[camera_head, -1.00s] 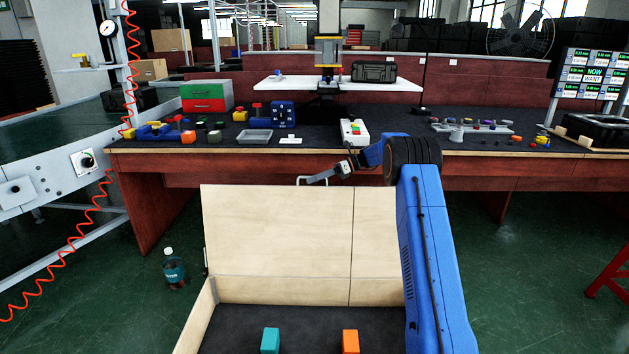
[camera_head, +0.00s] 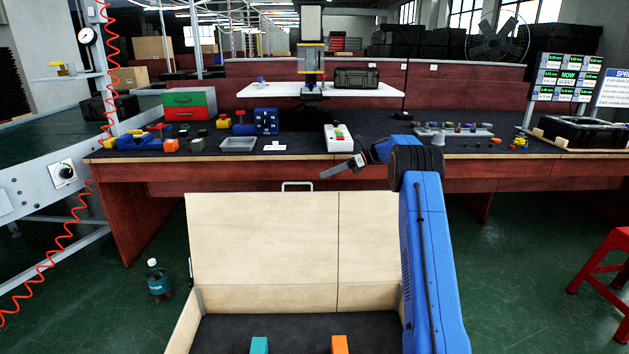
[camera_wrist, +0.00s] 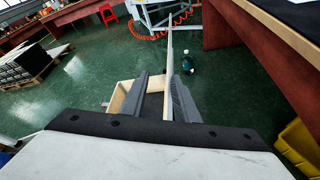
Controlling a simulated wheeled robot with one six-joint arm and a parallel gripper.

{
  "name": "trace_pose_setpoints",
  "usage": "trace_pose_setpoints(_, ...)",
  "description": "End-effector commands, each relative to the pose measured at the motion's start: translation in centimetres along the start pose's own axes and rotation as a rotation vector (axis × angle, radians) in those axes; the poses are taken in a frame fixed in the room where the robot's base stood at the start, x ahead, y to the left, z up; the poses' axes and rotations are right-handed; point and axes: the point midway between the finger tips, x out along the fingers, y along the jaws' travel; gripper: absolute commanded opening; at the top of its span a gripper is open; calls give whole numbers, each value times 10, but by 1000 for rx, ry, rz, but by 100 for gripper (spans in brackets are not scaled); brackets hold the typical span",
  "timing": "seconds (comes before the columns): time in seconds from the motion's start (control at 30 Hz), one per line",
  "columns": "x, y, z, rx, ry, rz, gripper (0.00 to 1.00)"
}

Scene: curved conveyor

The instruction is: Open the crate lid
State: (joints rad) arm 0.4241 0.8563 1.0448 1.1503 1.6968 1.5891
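The wooden crate (camera_head: 184,322) stands in front of me with its pale lid (camera_head: 262,238) raised upright at the far side, and its dark interior shows. A metal handle (camera_head: 297,184) is on the lid's top edge. My gripper (camera_head: 328,173) is above and to the right of the handle, apart from it in the head view. In the wrist view my gripper (camera_wrist: 163,88) has its two fingers spread with nothing held. The lid (camera_wrist: 169,65) shows there as a thin edge beyond the fingers, with part of the crate (camera_wrist: 122,97) below.
A teal block (camera_head: 259,345) and an orange block (camera_head: 339,344) are in the crate. A bottle (camera_head: 158,280) stands on the floor at left. A long workbench (camera_head: 230,167) with several parts lies behind the lid. A red stool (camera_head: 606,265) is at right.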

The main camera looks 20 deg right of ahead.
Motion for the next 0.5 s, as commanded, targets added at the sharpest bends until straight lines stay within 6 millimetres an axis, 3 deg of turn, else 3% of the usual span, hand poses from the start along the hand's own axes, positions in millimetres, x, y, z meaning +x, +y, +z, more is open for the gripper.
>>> trace_pose_setpoints(0.2, -34, 0, 0, 0, 0, 0, 28)
trace_pose_setpoints(0.5, -50, 0, 0, 0, 1, 1, 28)
